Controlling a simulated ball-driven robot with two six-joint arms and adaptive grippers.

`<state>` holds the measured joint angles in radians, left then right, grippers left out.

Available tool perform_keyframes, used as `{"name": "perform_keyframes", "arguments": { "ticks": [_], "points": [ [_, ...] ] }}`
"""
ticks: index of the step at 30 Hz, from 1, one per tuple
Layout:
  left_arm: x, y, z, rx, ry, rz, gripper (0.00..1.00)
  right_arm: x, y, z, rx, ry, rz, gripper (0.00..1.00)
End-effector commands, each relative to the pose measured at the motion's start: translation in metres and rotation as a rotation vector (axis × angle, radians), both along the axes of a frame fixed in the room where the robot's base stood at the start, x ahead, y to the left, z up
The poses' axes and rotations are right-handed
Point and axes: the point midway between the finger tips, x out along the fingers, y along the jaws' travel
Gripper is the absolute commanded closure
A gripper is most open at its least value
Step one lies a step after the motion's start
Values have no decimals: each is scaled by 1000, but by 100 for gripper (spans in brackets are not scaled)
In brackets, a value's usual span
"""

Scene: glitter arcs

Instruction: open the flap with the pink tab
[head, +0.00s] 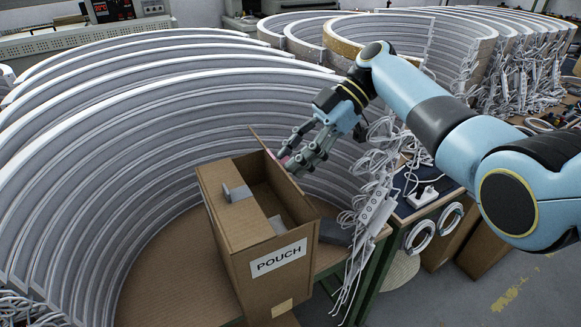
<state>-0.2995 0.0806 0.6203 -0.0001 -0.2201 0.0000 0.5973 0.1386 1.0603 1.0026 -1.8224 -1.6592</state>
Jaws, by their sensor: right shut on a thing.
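A brown cardboard box (235,235) with a "POUCH" label (279,258) stands on the wooden table. A grey tab (237,192) sits on its left flap, which lies over the left part of the top. The right part of the top is uncovered and shows the dark inside. A small bit of pink tab (284,152) shows at the right flap's edge, mostly hidden by my fingers. My right gripper (288,160) reaches in from the upper right and is shut on the flap with the pink tab. My left gripper is not in view.
Tall curved white strips (110,130) stand behind and left of the box. White cables and a power strip (372,212) hang at the right, close to my right arm. A dark grey object (335,232) lies beside the box's right side.

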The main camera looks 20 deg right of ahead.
Motion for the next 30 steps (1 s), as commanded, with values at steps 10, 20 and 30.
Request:
{"name": "perform_keyframes", "arguments": {
  "ticks": [10, 20, 30],
  "points": [
    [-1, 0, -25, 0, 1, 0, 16, 2, -5, -3, 114, 18, 0, 100],
    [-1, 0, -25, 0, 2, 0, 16, 1, -5, -1, 124, 21, 0, 100],
    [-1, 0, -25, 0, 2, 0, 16, 1, -5, -2, 124, 22, 0, 46]
  ]
}}
